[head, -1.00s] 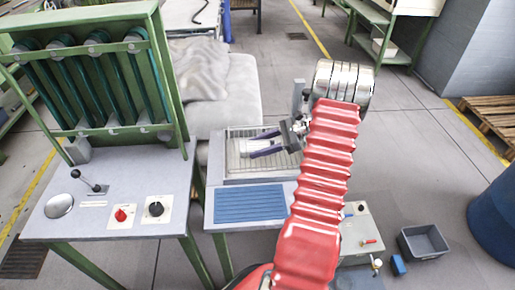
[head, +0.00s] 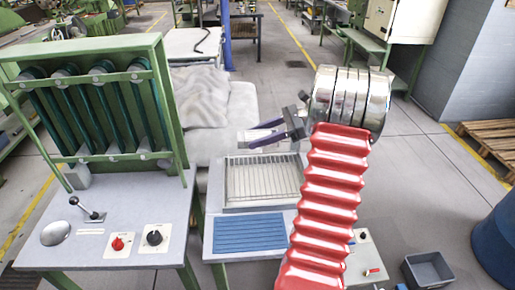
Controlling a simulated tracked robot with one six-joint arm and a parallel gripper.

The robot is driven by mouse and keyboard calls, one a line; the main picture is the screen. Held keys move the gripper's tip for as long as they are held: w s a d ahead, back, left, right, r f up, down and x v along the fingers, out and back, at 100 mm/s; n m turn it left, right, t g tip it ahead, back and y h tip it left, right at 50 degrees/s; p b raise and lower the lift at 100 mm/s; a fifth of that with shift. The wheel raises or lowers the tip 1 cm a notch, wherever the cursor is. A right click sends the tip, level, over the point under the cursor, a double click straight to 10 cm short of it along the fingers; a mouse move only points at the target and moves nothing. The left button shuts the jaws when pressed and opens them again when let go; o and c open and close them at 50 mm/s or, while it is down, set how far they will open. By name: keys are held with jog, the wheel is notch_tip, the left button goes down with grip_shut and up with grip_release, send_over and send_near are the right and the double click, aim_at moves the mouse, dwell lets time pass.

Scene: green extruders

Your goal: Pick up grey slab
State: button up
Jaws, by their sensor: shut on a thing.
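My gripper (head: 258,135) shows in the head view with its dark purple fingers pointing left, held above and behind the wire-rack tray. It is shut on the grey slab (head: 265,132), a small pale piece showing between the fingers. The slab's full shape is hard to make out, as the fingers cover part of it. The tray (head: 228,198) below stands on the bench, and its rack shows bare.
A blue ribbed mat (head: 248,232) lies in front of the tray. A green-framed machine (head: 95,110) with a control panel (head: 128,225) stands at the left. A pale covered block (head: 225,100) is behind the tray. A grey bin (head: 428,270) sits on the floor at right.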

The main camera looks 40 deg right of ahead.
jog(key=shift+r, duration=0.4)
jog(key=shift+a, duration=0.1)
